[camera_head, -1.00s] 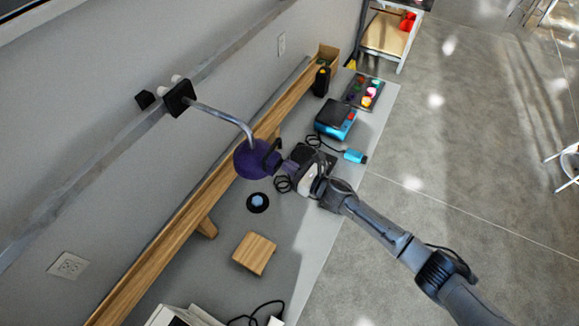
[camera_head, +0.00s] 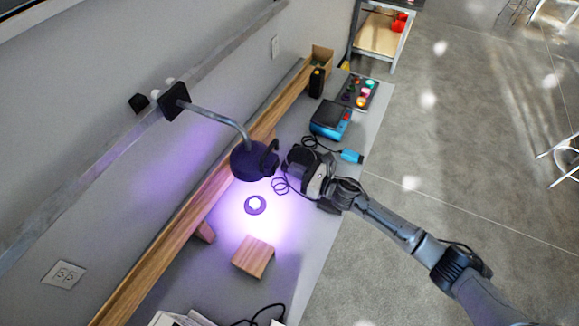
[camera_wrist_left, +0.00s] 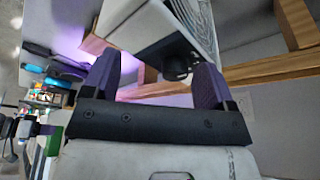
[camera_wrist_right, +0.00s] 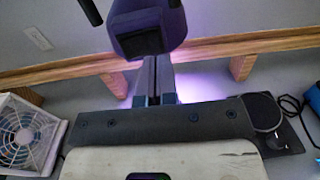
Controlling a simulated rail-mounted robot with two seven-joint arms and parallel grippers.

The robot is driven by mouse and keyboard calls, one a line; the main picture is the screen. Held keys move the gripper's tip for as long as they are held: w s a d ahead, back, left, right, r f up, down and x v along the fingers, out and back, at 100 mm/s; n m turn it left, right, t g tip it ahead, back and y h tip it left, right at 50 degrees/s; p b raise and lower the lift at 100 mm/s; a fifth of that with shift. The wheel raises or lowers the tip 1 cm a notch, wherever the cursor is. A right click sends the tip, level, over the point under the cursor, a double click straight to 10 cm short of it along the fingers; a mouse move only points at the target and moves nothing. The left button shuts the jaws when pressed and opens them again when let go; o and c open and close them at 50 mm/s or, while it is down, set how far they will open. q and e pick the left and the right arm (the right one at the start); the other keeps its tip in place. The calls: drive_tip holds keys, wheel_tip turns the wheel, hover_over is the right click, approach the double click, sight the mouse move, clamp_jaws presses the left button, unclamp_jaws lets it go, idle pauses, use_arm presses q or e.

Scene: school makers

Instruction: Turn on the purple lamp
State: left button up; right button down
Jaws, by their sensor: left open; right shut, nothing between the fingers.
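The purple lamp (camera_head: 250,161) hangs from a bent grey arm on the wall rail. It is lit and throws a violet glow on the bench below. Its head also shows at the top of the right wrist view (camera_wrist_right: 146,28). My right gripper (camera_head: 293,172) is shut and empty, close to the right of the lamp head. In the right wrist view its fingers (camera_wrist_right: 152,72) point toward the lamp; I cannot tell whether they touch it. My left gripper (camera_wrist_left: 155,75) is open and empty, with a white vented box (camera_wrist_left: 145,28) beyond its fingers. It is outside the head view.
A wooden block (camera_head: 253,257) and a small round button-like piece (camera_head: 255,205) lie under the light. A blue device (camera_head: 330,119) and a tray of coloured parts (camera_head: 360,92) stand farther back. A wooden ledge (camera_head: 140,275) runs along the wall.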

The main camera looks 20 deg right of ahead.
use_arm(q)
drive_tip(key=shift+w+d+f+b, duration=0.1)
drive_tip(key=shift+f+b, duration=0.45)
drive_tip(key=shift+f, duration=0.15)
use_arm(e)
drive_tip(key=w+d+v, duration=0.1)
drive_tip(key=v, duration=0.9)
drive_tip(key=shift+d, duration=0.55)
drive_tip(key=shift+s, duration=0.15)
